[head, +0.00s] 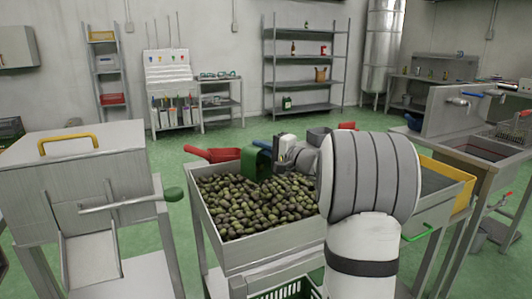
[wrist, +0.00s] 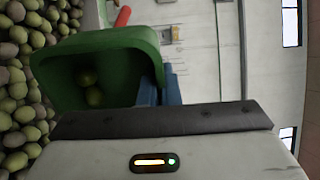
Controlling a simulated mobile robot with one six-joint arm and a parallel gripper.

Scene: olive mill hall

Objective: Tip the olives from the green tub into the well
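The green tub (head: 257,160) is at the far edge of a steel bin (head: 262,250) heaped with olives (head: 250,205). In the wrist view, the tub (wrist: 105,50) appears tilted, with its mouth facing the camera and a couple of olives (wrist: 92,88) inside. My gripper (head: 279,152) is at the tub's right side in the head view. Its blue fingers (wrist: 160,88) are close together at the tub's wall and seem to grip it. My arm hides part of the bin's right side. I cannot tell for certain which container is the well; the olive-filled bin fits best.
A red scoop (head: 212,154) lies at the bin's far left corner. A steel cabinet with a yellow handle (head: 68,142) stands left, and a yellow-edged tray (head: 447,178) right. A sink (head: 490,147) stands farther right. Green floor is open behind the bin.

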